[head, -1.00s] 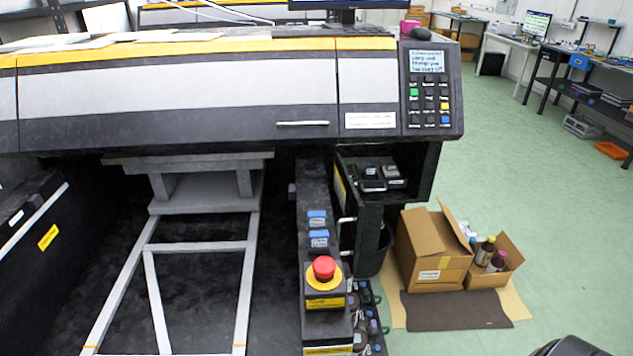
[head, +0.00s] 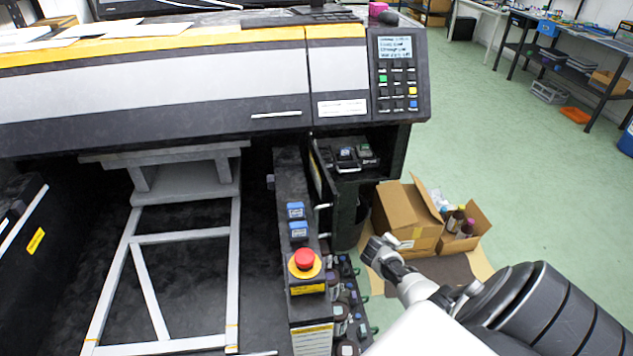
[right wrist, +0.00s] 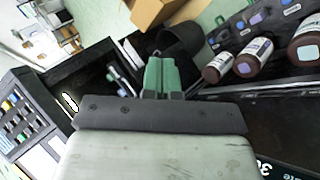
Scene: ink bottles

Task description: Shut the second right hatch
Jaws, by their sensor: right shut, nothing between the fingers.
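The large printer (head: 200,80) fills the left and middle of the head view. At its right end a dark bay stands open, with ink caps (head: 347,153) on top and a dark hatch panel (head: 343,222) below. White handles (head: 323,207) show on the panel's left side. Which hatch is the second right one is not clear. My right gripper (head: 378,246) is shut and empty, to the right of the panel and apart from it. In the right wrist view its green fingers (right wrist: 160,75) are together, with ink bottles (right wrist: 254,57) beyond to the right. My left gripper is out of view.
Several ink bottles (head: 341,312) stand in a low row beside the red stop button (head: 305,260). Open cardboard boxes (head: 408,212) with bottles stand on the floor, behind my right gripper. Green floor (head: 480,130) is clear farther right.

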